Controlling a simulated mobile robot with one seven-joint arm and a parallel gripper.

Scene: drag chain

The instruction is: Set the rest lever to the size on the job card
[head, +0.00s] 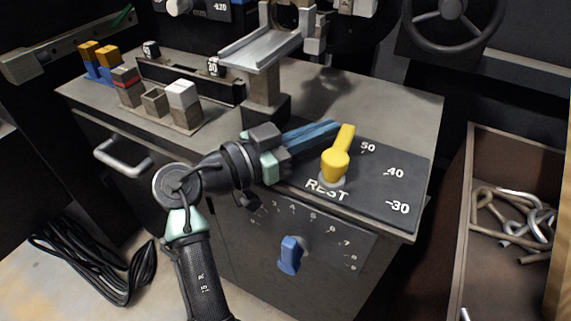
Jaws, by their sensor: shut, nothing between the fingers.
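The yellow rest lever (337,158) stands on a dark plate (372,190) marked REST, with the marks 50, 40 and 30 down its right side. Its handle points to the back and slightly right, to the left of the 50 mark. My gripper (334,127) reaches in from the left with its blue fingers shut and empty. The fingertips are close to the left of the lever's upper end; I cannot tell whether they touch it. I cannot make out a job card.
A blue knob (290,254) with a numbered dial is on the cabinet front below. A metal rest on a post (264,85) stands behind the gripper. Small blocks (183,95) and a dark rack (190,82) are at the back left. A bin of chain links (515,215) is at right.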

